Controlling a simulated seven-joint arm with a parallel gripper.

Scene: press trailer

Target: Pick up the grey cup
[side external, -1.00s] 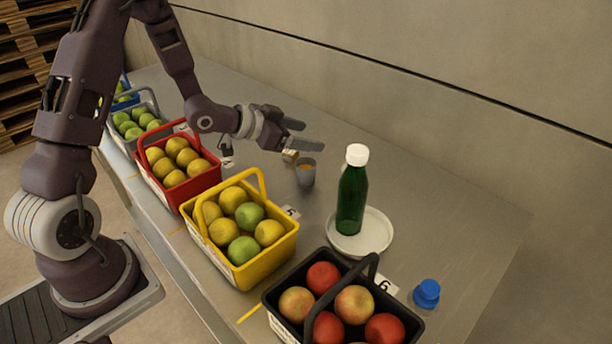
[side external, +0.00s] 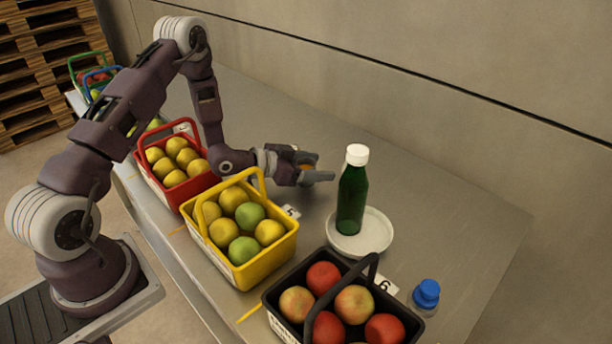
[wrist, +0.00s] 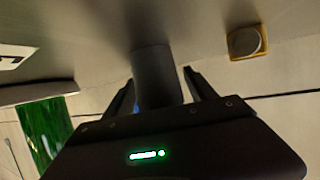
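In the side external view my gripper (side external: 312,168) is low over the table, one finger on each side of the cup. There the cup (side external: 306,162) is mostly hidden; its orange-brown inside shows. The fingers look spread around the cup, very close to its sides; contact is not clear.
A green bottle (side external: 351,195) with a white cap stands on a white plate (side external: 370,236) just right of my gripper. A yellow basket (side external: 265,262) of fruit is in front, a red basket (side external: 186,188) to the left. A small round-topped object (wrist: 245,42) lies near the cup.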

